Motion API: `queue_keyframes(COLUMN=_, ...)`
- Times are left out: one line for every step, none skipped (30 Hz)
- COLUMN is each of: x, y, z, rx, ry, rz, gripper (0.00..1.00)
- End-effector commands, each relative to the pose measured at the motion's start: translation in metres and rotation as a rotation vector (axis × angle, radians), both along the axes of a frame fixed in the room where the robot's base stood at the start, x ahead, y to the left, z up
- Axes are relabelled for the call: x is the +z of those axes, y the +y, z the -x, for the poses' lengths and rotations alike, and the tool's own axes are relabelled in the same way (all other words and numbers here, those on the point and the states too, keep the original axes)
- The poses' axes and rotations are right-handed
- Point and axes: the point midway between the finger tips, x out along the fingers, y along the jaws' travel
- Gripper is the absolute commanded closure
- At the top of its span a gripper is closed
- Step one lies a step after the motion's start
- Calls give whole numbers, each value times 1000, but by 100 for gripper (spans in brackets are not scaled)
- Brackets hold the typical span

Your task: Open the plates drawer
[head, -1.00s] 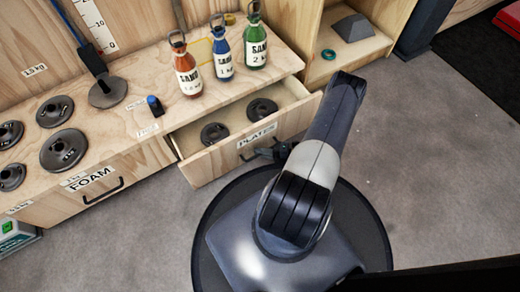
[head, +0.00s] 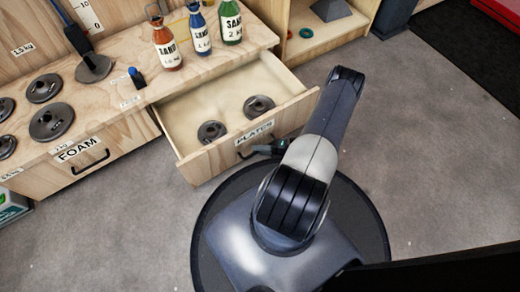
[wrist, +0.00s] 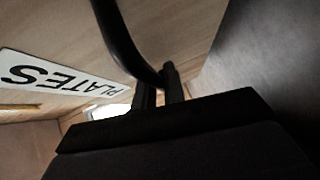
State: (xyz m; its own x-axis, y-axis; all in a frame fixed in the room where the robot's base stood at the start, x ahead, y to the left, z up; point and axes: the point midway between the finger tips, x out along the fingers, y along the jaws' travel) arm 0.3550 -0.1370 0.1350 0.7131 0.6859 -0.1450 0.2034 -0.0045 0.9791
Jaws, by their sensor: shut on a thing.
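The plates drawer (head: 215,161) is pulled well out from the bench in the head view. Its front bears a white PLATES label (head: 255,133), which also shows upside down in the wrist view (wrist: 42,80). Two dark round plates lie inside, one at the left (head: 211,131) and one at the right (head: 259,106). My gripper (head: 268,149) is at the drawer front, partly hidden by my arm. In the wrist view my gripper's fingers (wrist: 160,92) are shut on the dark curved drawer handle (wrist: 122,45).
The closed FOAM drawer (head: 85,160) is left of the plates drawer. Three sand bottles, orange (head: 165,45), blue (head: 200,32) and green (head: 230,25), stand on the benchtop (head: 125,95) with several round weights. Grey floor (head: 430,150) is clear at the right.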

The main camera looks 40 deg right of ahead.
Motion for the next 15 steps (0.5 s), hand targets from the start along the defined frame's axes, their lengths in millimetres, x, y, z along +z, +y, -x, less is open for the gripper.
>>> queue_keyframes(x=-1, y=0, z=0, rx=-1, ry=1, rz=1, gripper=100)
queue_keyframes(x=-1, y=0, z=0, rx=-1, ry=1, rz=1, gripper=100)
queue_keyframes(x=-1, y=0, z=0, rx=-1, ry=1, rz=1, gripper=100)
queue_keyframes(x=-1, y=0, z=0, rx=-1, ry=1, rz=1, gripper=100)
queue_keyframes(x=-1, y=0, z=0, rx=-1, ry=1, rz=1, gripper=100)
queue_keyframes(x=-1, y=0, z=0, rx=-1, ry=1, rz=1, gripper=100)
queue_keyframes(x=-1, y=0, z=0, rx=-1, ry=1, rz=1, gripper=100)
queue_keyframes(x=-1, y=0, z=0, rx=-1, ry=1, rz=2, gripper=87)
queue_keyframes(x=-1, y=0, z=0, rx=-1, ry=1, rz=1, gripper=84)
queue_keyframes(x=-1, y=0, z=0, rx=-1, ry=1, rz=1, gripper=81)
queue_keyframes(x=-1, y=0, z=0, rx=-1, ry=1, rz=1, gripper=79)
queue_keyframes(x=0, y=0, z=0, rx=-1, ry=1, rz=1, gripper=75)
queue_keyframes(x=0, y=0, z=0, rx=-1, ry=1, rz=1, gripper=73)
queue_keyframes(x=0, y=0, z=0, rx=-1, ry=1, rz=1, gripper=70)
queue_keyframes(x=0, y=0, z=0, rx=-1, ry=1, rz=1, gripper=68)
